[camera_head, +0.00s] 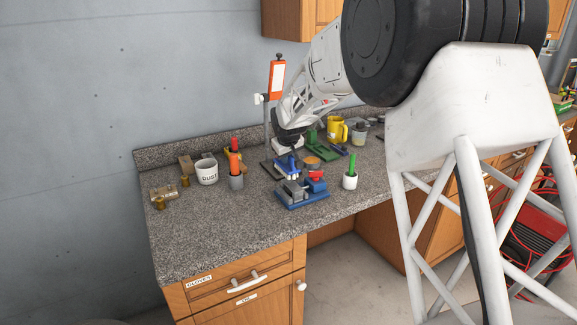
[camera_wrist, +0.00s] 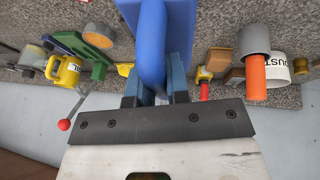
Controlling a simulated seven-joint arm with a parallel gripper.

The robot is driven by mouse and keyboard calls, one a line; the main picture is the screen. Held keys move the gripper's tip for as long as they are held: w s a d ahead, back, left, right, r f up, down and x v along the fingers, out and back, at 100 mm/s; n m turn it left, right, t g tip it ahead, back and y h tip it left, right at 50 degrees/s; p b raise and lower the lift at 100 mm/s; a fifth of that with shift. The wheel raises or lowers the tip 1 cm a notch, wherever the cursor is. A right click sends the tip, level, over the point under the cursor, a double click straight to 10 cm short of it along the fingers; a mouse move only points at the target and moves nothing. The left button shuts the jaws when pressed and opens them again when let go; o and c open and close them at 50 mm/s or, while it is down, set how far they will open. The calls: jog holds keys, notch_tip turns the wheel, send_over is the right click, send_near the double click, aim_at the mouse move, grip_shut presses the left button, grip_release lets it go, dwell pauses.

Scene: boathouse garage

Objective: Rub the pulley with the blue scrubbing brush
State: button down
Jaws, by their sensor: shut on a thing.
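The blue scrubbing brush (camera_head: 286,168) is in my gripper, just above the worktop behind a small blue vise. In the wrist view the blue brush (camera_wrist: 152,45) fills the top middle, between the two fingers of my gripper (camera_wrist: 154,88). My gripper is shut on it. The brush's underside is hidden in the wrist view. A round orange-brown disc with a grey rim (camera_head: 312,163), possibly the pulley, lies to the right of the brush; it also shows in the wrist view (camera_wrist: 97,36). I cannot tell whether the brush touches anything.
The blue-based vise (camera_head: 302,194) with red and grey parts stands in front. A grey holder (camera_head: 236,182) and a DUST cup (camera_head: 207,175) stand left, a white holder (camera_head: 350,181) right. A yellow mug (camera_head: 336,130) and green object (camera_head: 314,141) are behind. The front left worktop (camera_head: 205,233) is clear.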

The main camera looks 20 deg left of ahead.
jog(key=shift+r, duration=2.55)
jog(key=shift+a, duration=0.1)
